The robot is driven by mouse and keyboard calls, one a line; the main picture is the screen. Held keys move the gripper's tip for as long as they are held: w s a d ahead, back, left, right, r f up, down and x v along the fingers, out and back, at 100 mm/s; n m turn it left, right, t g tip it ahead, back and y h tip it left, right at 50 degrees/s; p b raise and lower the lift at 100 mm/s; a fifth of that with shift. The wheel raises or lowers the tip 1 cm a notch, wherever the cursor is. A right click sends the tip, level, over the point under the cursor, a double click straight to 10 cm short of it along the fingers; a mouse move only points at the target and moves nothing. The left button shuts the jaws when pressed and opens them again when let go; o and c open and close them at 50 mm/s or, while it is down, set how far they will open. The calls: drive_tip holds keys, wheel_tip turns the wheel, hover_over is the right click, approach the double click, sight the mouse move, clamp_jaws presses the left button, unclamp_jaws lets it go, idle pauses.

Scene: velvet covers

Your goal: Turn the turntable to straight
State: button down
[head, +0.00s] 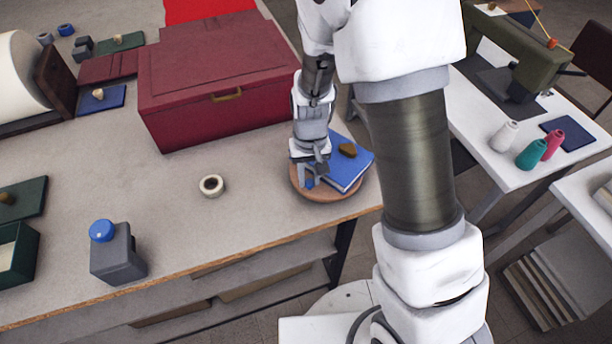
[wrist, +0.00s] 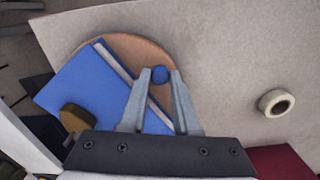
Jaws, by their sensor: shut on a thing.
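The turntable is a round, brown disc (head: 328,197) near the table's right front corner, and it also shows in the wrist view (wrist: 128,45). A blue book or box (head: 345,172) lies on it at a slant, overhanging the disc's edge, with a small brown block (head: 347,150) on top. A blue peg (wrist: 160,74) stands on the disc beside the book. My gripper (head: 309,180) reaches down to the disc. In the wrist view its fingers (wrist: 160,78) are shut on the blue peg, one on each side. My gripper hides part of the disc in the head view.
A large dark red box (head: 215,78) stands behind and left of the turntable. A cream tape roll (head: 211,185) lies to its left. A grey bottle with a blue cap (head: 116,255) stands near the front edge. The tabletop between them is clear.

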sight(340, 182)
drive_tip(key=shift+s+d+n+b, duration=0.25)
drive_tip(key=shift+d+n+b, duration=0.2)
drive_tip(key=shift+n, duration=0.3)
drive_tip(key=shift+s+d+n+b, duration=0.2)
drive_tip(key=shift+d+n+b, duration=0.2)
drive_tip(key=shift+n, duration=0.35)
drive_tip(key=shift+s+d+n+b, duration=0.25)
drive_tip(key=shift+d+n, duration=0.2)
drive_tip(key=shift+n, duration=0.25)
drive_tip(key=shift+s+d+n+b, duration=0.1)
drive_tip(key=shift+d+n+b, duration=0.1)
drive_tip(key=shift+d+n, duration=0.8)
drive_tip(key=shift+n, duration=0.35)
drive_tip(key=shift+d+n, duration=0.35)
drive_tip(key=shift+n, duration=0.4)
drive_tip(key=shift+d+n, duration=0.65)
drive_tip(key=shift+n, duration=0.45)
drive_tip(key=shift+w+d, duration=0.1)
drive_tip(key=shift+d, duration=0.05)
drive_tip(key=c, duration=0.7)
unclamp_jaws()
wheel_tip(340, 182, up, 17)
drive_tip(key=shift+r+p, duration=0.2)
drive_tip(key=shift+p, duration=0.6)
